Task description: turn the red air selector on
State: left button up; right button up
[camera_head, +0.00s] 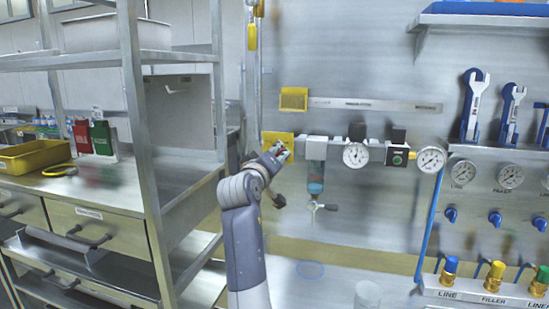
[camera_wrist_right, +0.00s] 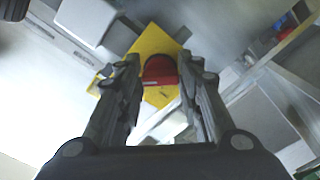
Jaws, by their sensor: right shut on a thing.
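The red air selector (camera_wrist_right: 159,70) shows in the right wrist view as a red knob in front of a yellow plate (camera_wrist_right: 154,41). In the head view the yellow plate (camera_head: 274,138) is on the steel wall at the left end of the air unit, and the selector is mostly hidden by my gripper. My right gripper (camera_head: 282,150) is at the selector. In the right wrist view its two fingers (camera_wrist_right: 158,78) stand on either side of the red knob, shut on it. My left gripper is not in view.
To the right of the selector are a clear filter bowl (camera_head: 315,178), a round gauge (camera_head: 355,155) and a second gauge (camera_head: 430,159). A steel shelf rack (camera_head: 140,130) stands close on the left. Wrenches (camera_head: 474,105) hang at the far right.

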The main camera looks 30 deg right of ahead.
jog(key=o, duration=1.1)
jog(key=v, duration=0.7)
jog(key=shift+s+a+f, duration=0.1)
jog(key=shift+s+a, duration=0.05)
jog(key=shift+a, duration=0.1)
